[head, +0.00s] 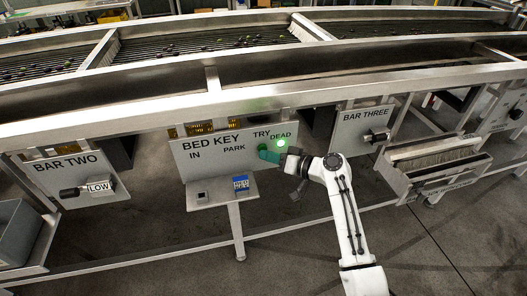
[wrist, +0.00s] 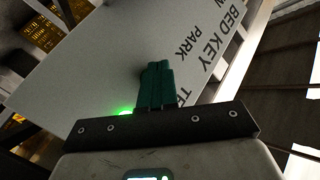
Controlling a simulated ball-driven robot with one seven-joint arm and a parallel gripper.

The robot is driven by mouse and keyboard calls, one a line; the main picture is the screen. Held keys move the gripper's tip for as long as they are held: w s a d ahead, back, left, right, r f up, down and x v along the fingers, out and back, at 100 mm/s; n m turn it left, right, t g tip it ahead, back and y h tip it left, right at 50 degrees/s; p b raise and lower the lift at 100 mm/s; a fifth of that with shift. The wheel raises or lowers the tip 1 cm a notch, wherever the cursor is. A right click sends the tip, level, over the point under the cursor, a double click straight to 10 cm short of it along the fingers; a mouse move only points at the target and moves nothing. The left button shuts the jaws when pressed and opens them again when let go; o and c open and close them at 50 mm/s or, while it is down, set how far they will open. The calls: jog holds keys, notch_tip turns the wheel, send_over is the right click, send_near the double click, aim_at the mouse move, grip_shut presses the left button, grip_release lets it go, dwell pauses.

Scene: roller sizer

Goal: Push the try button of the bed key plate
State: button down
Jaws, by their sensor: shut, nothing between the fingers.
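The bed key plate (head: 220,153) is a pale panel on the front of the machine, lettered BED KEY, IN, PARK, TRY and DEAD. The TRY label (head: 261,135) shows, but the spot under it is covered by my gripper, so I cannot see the try button. A green light (head: 282,142) glows under DEAD. My gripper (head: 268,155) has teal fingers, shut and empty, in front of the plate just below TRY. In the wrist view the shut fingers (wrist: 156,68) point at the plate (wrist: 110,60) and partly cover the TRY lettering. I cannot tell whether they touch it.
A small shelf (head: 222,193) juts out below the plate with a blue item (head: 241,183) and a small grey block (head: 201,197) on it. The BAR TWO panel (head: 65,180) is to the left, the BAR THREE panel (head: 360,130) to the right. A metal trough (head: 435,165) stands further right.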

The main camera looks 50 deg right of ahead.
jog(key=shift+s+a, duration=0.5)
jog(key=shift+s, duration=0.3)
jog(key=shift+s+a+p, duration=0.4)
jog(key=shift+s+a, duration=0.3)
jog(key=shift+s, duration=0.35)
jog(key=shift+s+a+p, duration=0.4)
jog(key=shift+s+a, duration=0.3)
jog(key=shift+s, duration=0.35)
jog(key=s+a+f+n+g+y, duration=0.1)
jog(key=s+a+f+n+g, duration=0.1)
jog(key=s+a+f+g, duration=0.45)
jog(key=s+a+f+n+g, duration=0.2)
jog(key=s+a+g, duration=0.15)
jog(key=a, duration=0.55)
jog(key=s+g+h+p, duration=0.1)
jog(key=s+g+h, duration=0.3)
jog(key=s, duration=1)
jog(key=shift+d+r+n+g, duration=0.3)
jog(key=shift+d+n+g, duration=0.1)
jog(key=shift+d+g, duration=0.1)
